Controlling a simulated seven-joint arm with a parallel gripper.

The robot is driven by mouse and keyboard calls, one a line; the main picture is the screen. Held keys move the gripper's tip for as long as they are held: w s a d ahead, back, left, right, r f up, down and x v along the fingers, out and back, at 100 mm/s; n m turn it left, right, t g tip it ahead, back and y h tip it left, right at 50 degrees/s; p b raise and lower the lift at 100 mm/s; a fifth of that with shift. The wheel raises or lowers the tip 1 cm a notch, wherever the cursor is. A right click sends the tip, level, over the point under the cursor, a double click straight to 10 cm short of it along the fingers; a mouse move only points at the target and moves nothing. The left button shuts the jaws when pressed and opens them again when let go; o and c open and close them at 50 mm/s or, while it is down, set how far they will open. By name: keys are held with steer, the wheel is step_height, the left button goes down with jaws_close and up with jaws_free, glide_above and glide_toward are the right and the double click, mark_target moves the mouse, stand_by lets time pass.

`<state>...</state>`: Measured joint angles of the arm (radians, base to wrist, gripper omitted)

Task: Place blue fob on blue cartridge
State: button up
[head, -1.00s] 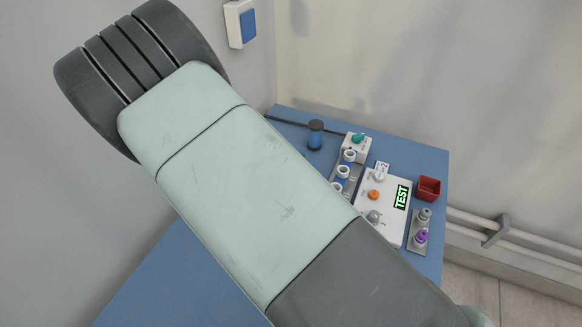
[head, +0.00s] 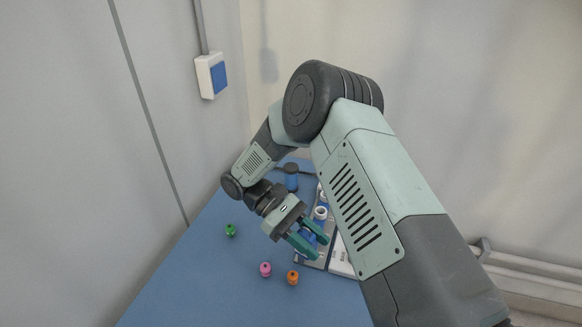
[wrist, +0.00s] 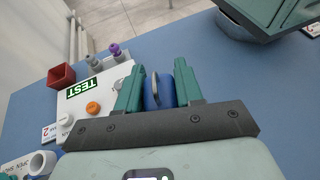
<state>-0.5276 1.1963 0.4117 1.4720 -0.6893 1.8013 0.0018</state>
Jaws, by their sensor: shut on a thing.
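My gripper (head: 308,244) is over the blue table, in front of the rack, its green fingers pointing down to the right. In the wrist view my gripper (wrist: 158,90) is shut on a blue, rounded piece with a greyish disc, which I take as the blue fob (wrist: 164,92). A blue cylinder with a dark top (head: 291,180) stands on the table behind the gripper. White-rimmed blue cups (head: 320,212) sit in the grey rack beside the gripper. I cannot tell which of these is the blue cartridge. My arm hides part of the rack.
Green (head: 230,230), pink (head: 265,269) and orange (head: 292,277) fobs stand on the table. A white tester marked TEST (wrist: 103,76) and a red box (wrist: 61,76) show in the wrist view. The table's left front is clear.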

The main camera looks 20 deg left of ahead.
steer(key=s+a+m+g+y, duration=0.1)
steer(key=m+g, duration=0.1)
steer(key=a+f+m+g+y, duration=0.1)
steer(key=m+g+y, duration=0.1)
steer(key=s+a+m+g+y, duration=0.1)
steer(key=a+m+g, duration=0.1)
steer(key=m, duration=0.1)
steer(key=shift+s+a+f+g+y, duration=0.1)
steer(key=shift+s+f+g+y, duration=0.2)
steer(key=shift+s+f+g, duration=0.1)
steer(key=w+a+r+m+y, duration=0.2)
steer(key=w+a+m+y, duration=0.2)
steer(key=a+m+y, duration=0.35)
steer(key=w+a+r+m+y, duration=0.2)
steer(key=w+a+m+y, duration=0.1)
steer(key=a+m+y, duration=0.4)
steer(key=w+a+r+m+t+y, duration=0.2)
steer(key=w+r+m+t+y, duration=0.2)
steer(key=w+m+t+y, duration=0.6)
steer(key=w+d+r+m+t+h, duration=0.2)
steer(key=w+m+t, duration=0.1)
steer(key=w, duration=0.5)
steer(key=w+d+r+m+t+h, duration=0.2)
steer(key=w+t, duration=0.1)
steer(key=w, duration=0.4)
glide_above(287, 164)
step_height(287, 164, down, 6)
steer(key=shift+f+m+y, duration=0.25)
steer(key=shift+f+m, duration=0.1)
steer(key=shift+f, duration=1.5)
